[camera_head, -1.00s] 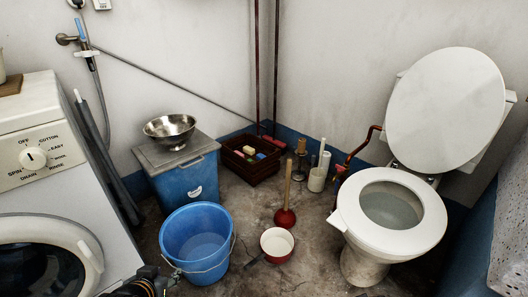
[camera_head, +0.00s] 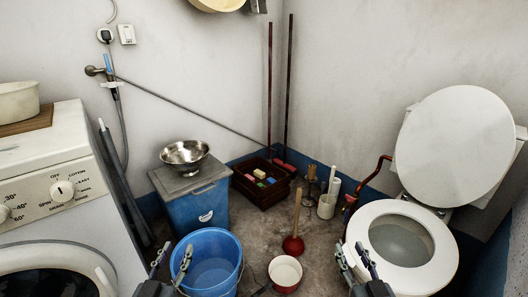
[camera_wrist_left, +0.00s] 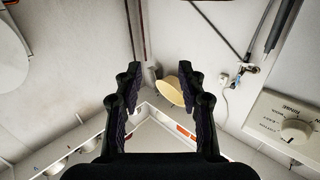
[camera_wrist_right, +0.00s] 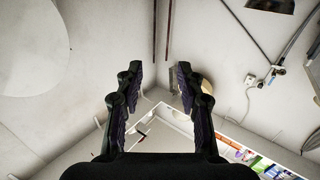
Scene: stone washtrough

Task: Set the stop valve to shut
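A wall valve (camera_head: 95,71) with a blue lever (camera_head: 108,64) sits at the upper left of the head view, above the washing machine. The lever stands roughly upright, and a grey hose runs down from it. The valve also shows in the left wrist view (camera_wrist_left: 245,68) and the right wrist view (camera_wrist_right: 274,72), small and far off. My left gripper (camera_head: 173,258) is open and empty in front of the blue bucket. My right gripper (camera_head: 355,256) is open and empty near the toilet bowl. Both are low and well apart from the valve.
The washing machine (camera_head: 45,165) stands at the left. The toilet (camera_head: 440,253) is at the right.

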